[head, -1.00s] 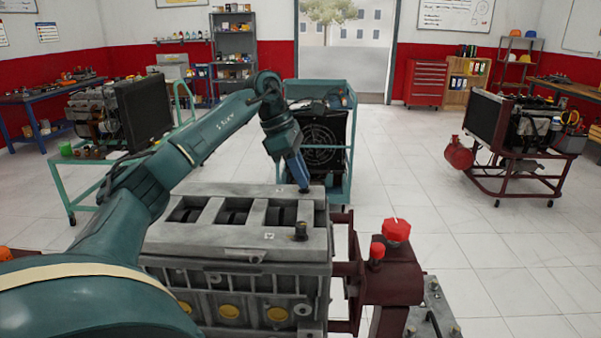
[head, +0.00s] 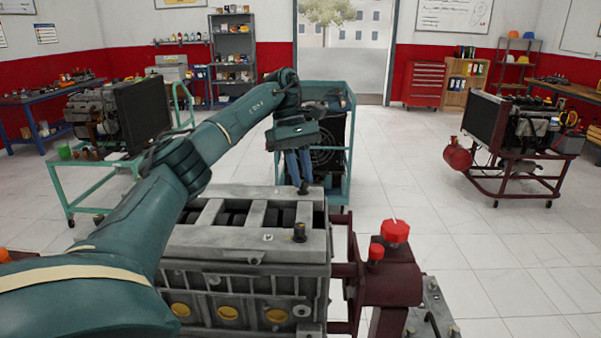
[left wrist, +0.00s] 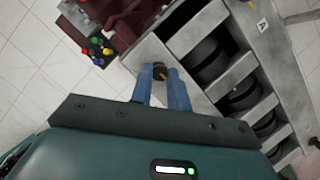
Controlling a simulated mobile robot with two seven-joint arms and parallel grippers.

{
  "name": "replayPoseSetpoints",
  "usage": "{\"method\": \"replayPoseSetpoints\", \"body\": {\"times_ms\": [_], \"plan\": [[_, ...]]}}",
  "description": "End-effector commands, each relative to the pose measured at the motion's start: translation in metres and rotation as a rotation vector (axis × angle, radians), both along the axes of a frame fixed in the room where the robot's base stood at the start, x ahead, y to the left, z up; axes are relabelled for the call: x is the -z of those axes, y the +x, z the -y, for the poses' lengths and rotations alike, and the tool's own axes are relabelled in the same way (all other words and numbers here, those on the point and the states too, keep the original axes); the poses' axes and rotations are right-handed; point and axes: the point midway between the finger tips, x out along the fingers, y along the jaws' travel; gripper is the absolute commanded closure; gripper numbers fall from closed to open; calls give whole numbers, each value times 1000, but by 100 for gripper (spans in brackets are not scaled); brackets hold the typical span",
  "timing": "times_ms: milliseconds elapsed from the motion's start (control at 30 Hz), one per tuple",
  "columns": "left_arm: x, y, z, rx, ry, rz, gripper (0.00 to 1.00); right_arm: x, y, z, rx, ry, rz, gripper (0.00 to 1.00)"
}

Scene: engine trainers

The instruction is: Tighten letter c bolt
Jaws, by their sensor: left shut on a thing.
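The grey engine block (head: 250,285) stands in the middle of the head view. My left gripper (head: 303,187) points down at the block's far right corner. In the left wrist view its blue fingers (left wrist: 159,78) are shut on a dark bolt (left wrist: 160,69) at the corner of the top face. The bolt's letter cannot be seen. A tag reading A (left wrist: 262,25) shows in the wrist view.
A dark red engine stand (head: 400,280) with red knobs (head: 396,231) adjoins the block's right side. A teal cart (head: 345,150) with a radiator stands just behind. Another red stand (head: 512,170) is at the right. The floor between is clear.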

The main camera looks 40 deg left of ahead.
Motion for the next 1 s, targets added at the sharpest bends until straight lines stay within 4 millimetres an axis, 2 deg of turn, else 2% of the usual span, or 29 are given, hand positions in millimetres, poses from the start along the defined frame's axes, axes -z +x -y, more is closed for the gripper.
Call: {"method": "replayPoseSetpoints", "body": {"times_ms": [300,767,800,1000], "plan": [[0,1,0,94,2,3,100,0,0,0,1,1,0,64],[0,2,0,109,1,5,100,0,0,-1,2,2,-1,64],[0,2,0,109,1,5,81,0,0,-1,2,2,-1,64],[0,2,0,109,0,4,65,0,0,-1,2,2,-1,64]]}}
